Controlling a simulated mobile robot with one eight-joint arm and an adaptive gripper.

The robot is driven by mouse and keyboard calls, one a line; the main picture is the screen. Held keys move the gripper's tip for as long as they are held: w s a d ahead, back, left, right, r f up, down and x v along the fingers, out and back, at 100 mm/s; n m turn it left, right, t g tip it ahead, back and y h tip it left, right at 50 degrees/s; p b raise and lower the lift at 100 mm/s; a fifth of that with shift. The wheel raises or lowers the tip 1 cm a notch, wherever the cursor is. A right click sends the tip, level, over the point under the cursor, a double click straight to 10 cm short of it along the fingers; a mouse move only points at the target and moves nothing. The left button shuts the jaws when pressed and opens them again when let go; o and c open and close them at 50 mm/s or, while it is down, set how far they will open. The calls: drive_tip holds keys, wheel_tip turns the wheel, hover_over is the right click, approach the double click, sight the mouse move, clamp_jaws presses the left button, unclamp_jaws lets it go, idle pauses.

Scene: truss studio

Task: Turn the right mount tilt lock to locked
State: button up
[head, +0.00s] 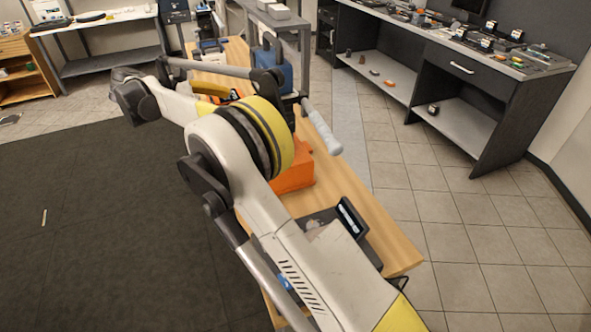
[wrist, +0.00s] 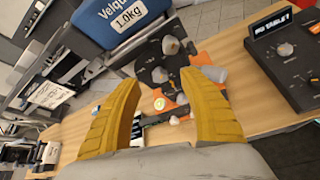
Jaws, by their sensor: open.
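My gripper (wrist: 160,82) shows in the wrist view as two yellow fingers spread wide apart, with nothing held between them. Beyond and between the fingertips is a dark panel (wrist: 149,58) with pale grey knobs (wrist: 171,46) and a small round yellowish part (wrist: 160,103). I cannot tell for certain which part is the right mount tilt lock, or its setting. The fingers partly cover the panel and the orange part beside it. In the head view my arm hides most of this spot, and an orange body (head: 296,172) shows behind the arm on the bench.
A wooden bench (head: 385,243) runs beneath my arm. A blue labelled case (wrist: 120,20) stands beyond the panel. A dark console (wrist: 285,62) with a small display and knobs lies to the right. Dark desks (head: 460,75) stand at the far right; tiled floor lies between.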

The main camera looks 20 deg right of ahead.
drive_tip(key=s+d+f+m+t+y+b, duration=0.1)
drive_tip(key=s+d+m+y+b, duration=0.1)
drive_tip(key=s, duration=0.7)
drive_tip(key=s+d+f+m+y+b, duration=0.1)
drive_tip(key=s+d+m+y+b, duration=0.1)
drive_tip(key=s, duration=0.8)
drive_tip(key=s+d+f+m+t+y+b, duration=0.1)
drive_tip(key=s+d+m+y, duration=0.3)
drive_tip(key=s, duration=0.5)
drive_tip(key=shift+s+d+f+m+t+y+b, duration=0.2)
drive_tip(key=shift+f+m+t+y+b, duration=0.15)
drive_tip(key=shift+m+y+b, duration=0.35)
drive_tip(key=s+a+f+m+t+y, duration=0.2)
drive_tip(key=s+f+m, duration=0.3)
drive_tip(key=s, duration=0.7)
wheel_tip(320, 180, down, 3)
drive_tip(key=shift+s+r+y, duration=0.1)
drive_tip(key=shift+s+y, duration=0.2)
drive_tip(key=shift+y, duration=0.2)
drive_tip(key=shift+t, duration=0.25)
